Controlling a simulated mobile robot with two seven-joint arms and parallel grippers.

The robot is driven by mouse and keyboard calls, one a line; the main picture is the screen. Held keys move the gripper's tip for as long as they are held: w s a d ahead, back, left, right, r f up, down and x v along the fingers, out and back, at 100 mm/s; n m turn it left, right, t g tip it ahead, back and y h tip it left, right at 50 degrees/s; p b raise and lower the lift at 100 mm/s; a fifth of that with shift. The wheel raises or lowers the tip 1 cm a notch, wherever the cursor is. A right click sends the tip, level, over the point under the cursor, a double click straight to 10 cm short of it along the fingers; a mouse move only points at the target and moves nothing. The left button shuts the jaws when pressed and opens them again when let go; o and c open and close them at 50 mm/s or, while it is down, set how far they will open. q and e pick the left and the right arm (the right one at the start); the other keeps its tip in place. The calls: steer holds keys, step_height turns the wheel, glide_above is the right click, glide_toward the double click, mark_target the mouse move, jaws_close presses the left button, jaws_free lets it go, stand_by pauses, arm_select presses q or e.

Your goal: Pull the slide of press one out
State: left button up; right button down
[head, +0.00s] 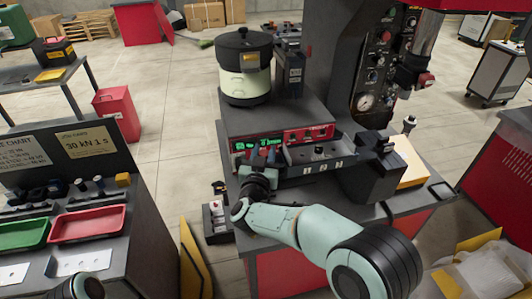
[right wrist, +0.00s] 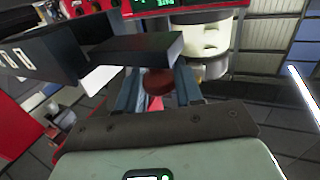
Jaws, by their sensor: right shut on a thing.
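The press (head: 385,60) stands at the back right in the head view, dark with a gauge and knobs. My right gripper (head: 262,172) is at the left front of its bench, below the green-lit control box. In the right wrist view my right gripper (right wrist: 158,95) is shut on a reddish-brown round knob (right wrist: 158,80) between its two blue-grey fingers. A dark block (right wrist: 135,48) lies just beyond the knob; I cannot tell how the two join, or how far the slide is out. My left gripper is out of view; only part of my left arm shows at the bottom left.
A dark block (head: 372,178) and a tan plate (head: 408,165) sit to the right. A side bench holds a green tray (head: 22,235) and a red tray (head: 88,224).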

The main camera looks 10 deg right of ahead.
steer(key=shift+a+r, duration=0.3)
steer(key=shift+r, duration=0.25)
steer(key=c, duration=0.8)
jaws_free()
steer(key=shift+w, duration=0.1)
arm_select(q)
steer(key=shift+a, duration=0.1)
arm_select(e)
steer(key=shift+a+f, duration=0.1)
steer(key=shift+f, duration=0.05)
steer(key=shift+s+a+f, duration=0.1)
steer(key=shift+s+f, duration=0.1)
steer(key=shift+s, duration=0.4)
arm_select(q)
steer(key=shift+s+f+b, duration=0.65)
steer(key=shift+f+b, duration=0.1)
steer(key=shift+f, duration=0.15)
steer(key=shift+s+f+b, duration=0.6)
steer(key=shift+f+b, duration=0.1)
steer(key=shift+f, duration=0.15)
arm_select(e)
steer(key=shift+v, duration=6.2)
steer(key=shift+r, duration=0.15)
